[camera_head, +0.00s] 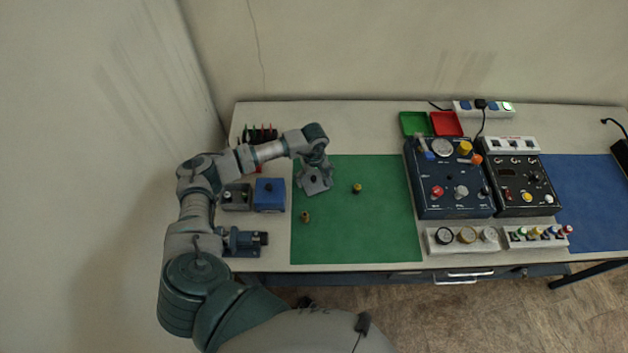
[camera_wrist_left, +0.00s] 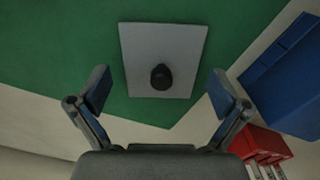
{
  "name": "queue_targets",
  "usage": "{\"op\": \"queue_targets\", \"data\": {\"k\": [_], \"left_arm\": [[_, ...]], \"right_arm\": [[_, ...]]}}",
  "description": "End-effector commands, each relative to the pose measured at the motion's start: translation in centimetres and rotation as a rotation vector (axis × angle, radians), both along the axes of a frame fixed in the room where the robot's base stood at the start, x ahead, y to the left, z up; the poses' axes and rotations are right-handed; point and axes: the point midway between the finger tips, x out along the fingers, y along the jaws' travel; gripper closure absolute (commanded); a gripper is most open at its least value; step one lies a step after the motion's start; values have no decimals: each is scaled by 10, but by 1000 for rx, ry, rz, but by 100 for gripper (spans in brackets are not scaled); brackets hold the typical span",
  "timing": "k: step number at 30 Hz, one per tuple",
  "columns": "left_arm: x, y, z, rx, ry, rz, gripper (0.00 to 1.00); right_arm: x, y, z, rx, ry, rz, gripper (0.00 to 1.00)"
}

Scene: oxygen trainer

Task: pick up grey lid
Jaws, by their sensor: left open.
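In the head view the lid (camera_head: 317,186) is at the left part of the mat, partly hidden by my left gripper (camera_head: 315,168). My left gripper (camera_wrist_left: 160,88) is open and empty above the lid, its two fingers apart on either side of the knob in the wrist view. My right gripper is not in view.
Two small brass-coloured parts (camera_head: 357,188) (camera_head: 305,217) lie on the green mat. A blue box (camera_head: 269,195) stands left of the mat. A dark blue control panel (camera_head: 452,205) borders its right side. The mat's front right area is clear.

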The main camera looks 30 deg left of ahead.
Motion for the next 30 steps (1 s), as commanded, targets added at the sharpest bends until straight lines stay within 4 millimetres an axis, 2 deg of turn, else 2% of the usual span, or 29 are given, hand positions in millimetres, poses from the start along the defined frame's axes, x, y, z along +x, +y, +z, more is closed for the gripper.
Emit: {"op": "queue_targets", "data": {"k": [8, 20, 30], "left_arm": [[0, 0, -4, 0, 0, 0, 0], [0, -1, -6, 1, 3, -1, 100], [-3, 1, -10, 4, 12, -1, 100]], "right_arm": [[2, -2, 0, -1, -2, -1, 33], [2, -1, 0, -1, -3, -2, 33], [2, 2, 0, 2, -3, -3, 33]]}}
